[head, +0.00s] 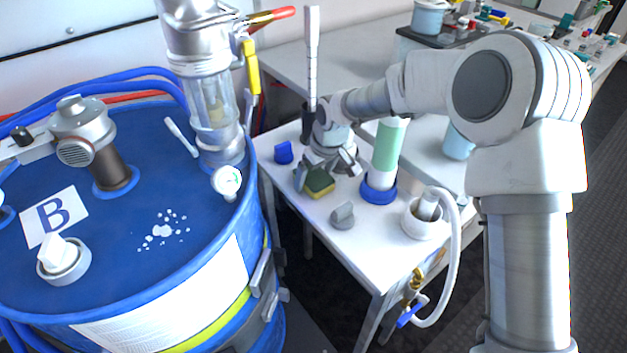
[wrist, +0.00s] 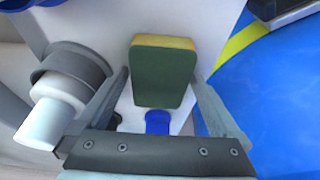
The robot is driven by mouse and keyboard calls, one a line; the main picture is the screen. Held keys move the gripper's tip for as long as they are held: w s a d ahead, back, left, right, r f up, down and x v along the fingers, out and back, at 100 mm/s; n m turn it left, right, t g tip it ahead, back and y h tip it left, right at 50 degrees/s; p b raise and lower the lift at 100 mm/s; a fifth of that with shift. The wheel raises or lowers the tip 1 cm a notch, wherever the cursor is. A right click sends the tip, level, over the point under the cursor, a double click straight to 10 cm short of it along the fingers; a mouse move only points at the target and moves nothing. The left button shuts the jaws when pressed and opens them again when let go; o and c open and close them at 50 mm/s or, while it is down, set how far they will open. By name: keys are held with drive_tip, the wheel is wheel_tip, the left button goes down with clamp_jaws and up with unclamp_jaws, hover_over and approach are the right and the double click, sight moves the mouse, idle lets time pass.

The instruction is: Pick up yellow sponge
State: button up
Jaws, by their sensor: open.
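The yellow sponge (head: 319,183), with a dark green face and a yellow edge, sits on the white table. My gripper (head: 324,169) is low over the table at the sponge, with its fingers spread. In the wrist view the sponge (wrist: 163,75) shows its green face, between the two open fingers of my gripper (wrist: 160,78). Some space shows beside the sponge near each finger. I cannot tell whether either finger touches it. In the head view the gripper partly covers the sponge's far side.
A blue block (head: 284,153) and a grey block (head: 342,215) lie near the sponge. A green-and-white cylinder in a blue base (head: 379,191) stands close on the right. A large blue drum (head: 130,230) borders the table's left side. A white cup with a hose (head: 424,222) stands at the front right.

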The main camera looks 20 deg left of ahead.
sight(315, 176)
drive_tip(key=shift+f, duration=0.1)
idle(0.4)
drive_tip(key=c, duration=1.2)
drive_tip(key=shift+o, duration=0.2)
wheel_tip(315, 176, up, 10)
drive_tip(key=p, duration=0.1)
drive_tip(key=shift+r+p, duration=0.2)
drive_tip(key=shift+p, duration=0.15)
